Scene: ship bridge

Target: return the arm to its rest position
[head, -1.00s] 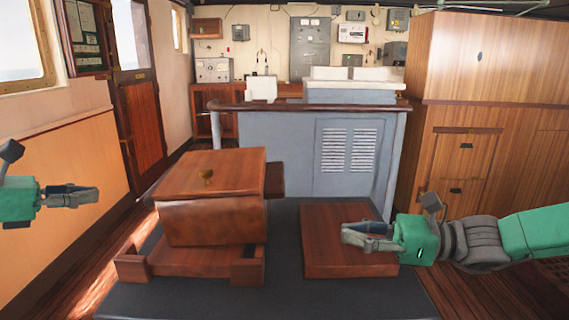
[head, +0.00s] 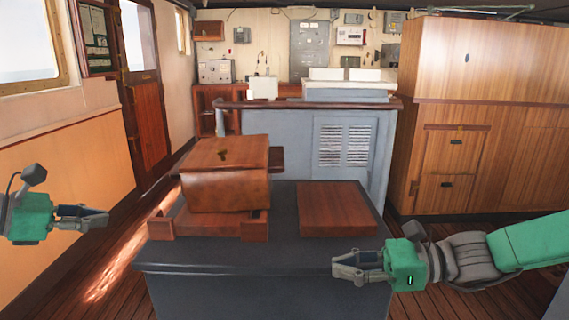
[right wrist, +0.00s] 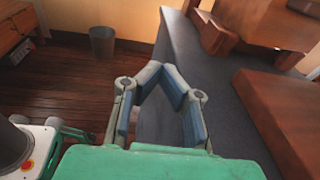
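My right arm comes in from the right in the head view. Its gripper (head: 338,266) is at the front right edge of the dark table (head: 255,277), in front of a flat wooden block. In the right wrist view its fingertips (right wrist: 162,69) meet with nothing between them, so it is shut and empty. My left gripper (head: 104,216) is at the left edge of the head view, left of the table and apart from it. Its fingers draw together at the tips, and it holds nothing visible.
A wooden box with a lid (head: 225,188) stands in a wooden base on the table's left. The flat wooden block (head: 337,208) lies to its right. A grey console (head: 275,150) stands behind, wooden cabinets (head: 490,120) at right. A bin (right wrist: 102,41) stands on the floor.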

